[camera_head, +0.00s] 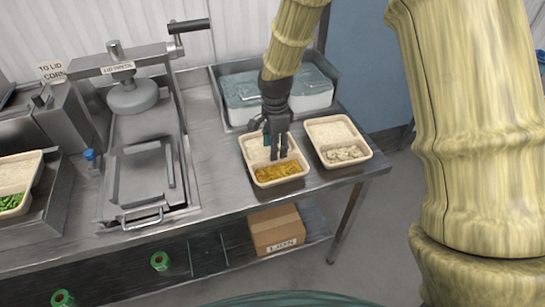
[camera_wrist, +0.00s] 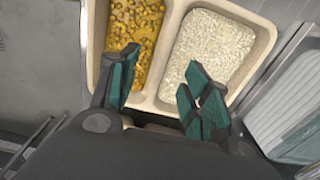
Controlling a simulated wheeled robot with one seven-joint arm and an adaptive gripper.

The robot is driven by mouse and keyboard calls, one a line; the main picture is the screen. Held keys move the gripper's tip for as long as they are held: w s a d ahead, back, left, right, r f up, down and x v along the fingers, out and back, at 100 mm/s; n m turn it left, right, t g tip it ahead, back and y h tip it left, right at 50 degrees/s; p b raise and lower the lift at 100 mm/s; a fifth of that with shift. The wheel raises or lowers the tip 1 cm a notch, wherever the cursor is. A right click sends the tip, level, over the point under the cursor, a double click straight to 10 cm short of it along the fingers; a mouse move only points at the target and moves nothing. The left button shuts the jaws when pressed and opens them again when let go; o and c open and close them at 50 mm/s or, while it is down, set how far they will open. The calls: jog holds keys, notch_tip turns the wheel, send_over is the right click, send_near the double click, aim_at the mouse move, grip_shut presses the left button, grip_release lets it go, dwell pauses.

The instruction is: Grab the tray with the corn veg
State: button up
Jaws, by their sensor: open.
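The tray with the corn veg (camera_head: 248,155) is a beige two-compartment tray on the steel table, with white rice in the far compartment and yellow corn (camera_head: 279,171) in the near one. In the wrist view, the corn (camera_wrist: 130,35) is at left and the rice (camera_wrist: 212,50) at right, split by a divider (camera_wrist: 165,50). My gripper (camera_head: 277,150) is over this tray, pointing down. In the wrist view my gripper (camera_wrist: 160,90) is open, its dark green fingers apart on either side of the divider. I cannot tell whether the fingertips touch the tray.
A second beige tray (camera_head: 361,157) with rice and pale pieces stands just right. A metal pan with clear containers (camera_head: 240,90) is behind. A lid press (camera_head: 140,150) stands left. A tray with green vegetables (camera_head: 31,158) is at far left. The table's front edge is close.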

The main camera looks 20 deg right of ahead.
aim_at(266, 173)
jog(key=shift+s+d+f, duration=0.1)
jog(key=shift+s, duration=0.1)
jog(key=shift+w+f+p, duration=0.25)
jog(key=shift+f+p, duration=0.7)
jog(key=shift+f, duration=0.3)
jog(key=shift+f+p, duration=0.4)
jog(key=shift+f, duration=0.95)
grip_shut()
